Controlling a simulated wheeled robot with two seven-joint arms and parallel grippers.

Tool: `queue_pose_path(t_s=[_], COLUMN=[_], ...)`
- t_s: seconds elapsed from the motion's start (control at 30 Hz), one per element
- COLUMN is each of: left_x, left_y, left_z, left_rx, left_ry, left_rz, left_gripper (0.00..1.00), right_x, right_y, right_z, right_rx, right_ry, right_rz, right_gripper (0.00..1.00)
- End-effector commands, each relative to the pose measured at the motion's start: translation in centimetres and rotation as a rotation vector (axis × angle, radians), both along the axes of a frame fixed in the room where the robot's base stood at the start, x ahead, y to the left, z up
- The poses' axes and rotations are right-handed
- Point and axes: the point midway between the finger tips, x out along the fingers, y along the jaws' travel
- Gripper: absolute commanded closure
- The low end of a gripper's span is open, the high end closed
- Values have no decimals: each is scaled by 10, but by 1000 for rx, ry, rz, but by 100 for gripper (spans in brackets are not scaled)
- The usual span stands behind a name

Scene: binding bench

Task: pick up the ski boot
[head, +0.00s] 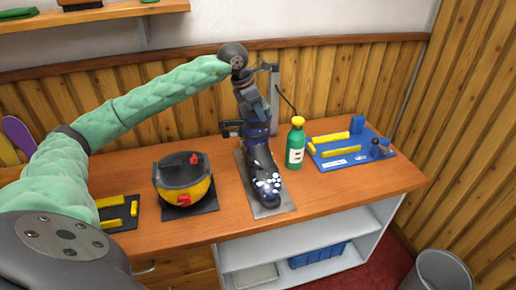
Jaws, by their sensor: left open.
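The ski boot (264,178) is dark with a white pattern near its toe. It stands on a grey mat (279,210) on the wooden bench, toe toward the front. My left gripper (247,125) points down at the top of the boot's shaft, with its jaws open. The gripper and wrist hide part of the upper boot, and I cannot tell whether the fingers touch it. My right gripper is not in view.
A yellow and dark-grey round object (183,183) sits left of the boot. A green bottle (295,148) with a yellow cap stands close to the right. A blue tray (362,158) lies farther right. A grey upright (274,100) stands behind the boot.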

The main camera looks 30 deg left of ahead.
Motion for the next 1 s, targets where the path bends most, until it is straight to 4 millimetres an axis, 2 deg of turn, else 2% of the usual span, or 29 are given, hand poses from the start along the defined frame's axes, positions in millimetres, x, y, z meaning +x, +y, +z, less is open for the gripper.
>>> queue_pose_path(t_s=[0.23, 0.43, 1.0], left_x=[0, 0, 0], left_y=[0, 0, 0], left_z=[-1, -1, -1], left_rx=[0, 0, -1], left_ry=[0, 0, 1], left_rz=[0, 0, 0], left_gripper=[60, 99, 100], right_x=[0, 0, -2], right_y=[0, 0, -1], right_z=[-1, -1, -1], right_rx=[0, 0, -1], right_ry=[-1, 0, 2], right_rz=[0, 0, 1], right_gripper=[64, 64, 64])
